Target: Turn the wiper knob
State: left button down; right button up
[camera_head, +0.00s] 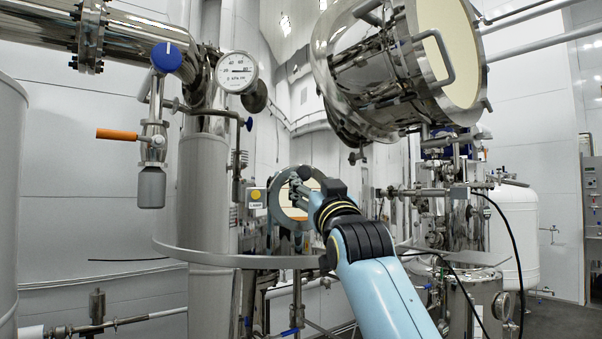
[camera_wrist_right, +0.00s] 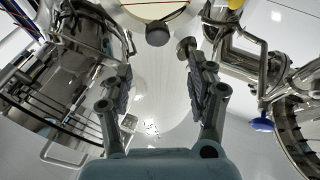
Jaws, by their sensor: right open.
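A dark round knob (camera_wrist_right: 157,33), which looks like the wiper knob, shows at the edge of a cream round glass (camera_wrist_right: 152,8) at the top of the right wrist view. My right gripper (camera_wrist_right: 159,75) is open there, with its two fingers spread to either side below the knob. The space between the fingers is empty. In the head view my right gripper (camera_head: 299,181) is in front of a round metal-rimmed sight glass (camera_head: 277,207). The knob is not clear in the head view, where the gripper partly covers the glass. My left gripper is not in view.
A yellow button box (camera_head: 256,196) is left of the sight glass. A pressure gauge (camera_head: 237,72), a blue knob (camera_head: 166,58) and an orange-handled valve (camera_head: 117,134) are at left. A large steel vessel (camera_head: 365,70) hangs above right. Pipes crowd the right side.

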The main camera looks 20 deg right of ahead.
aim_at(304, 173)
jog(key=x, duration=1)
jog(key=shift+w+d+f+p, duration=0.2)
jog(key=shift+f+p, duration=0.1)
jog(key=shift+c, duration=0.2)
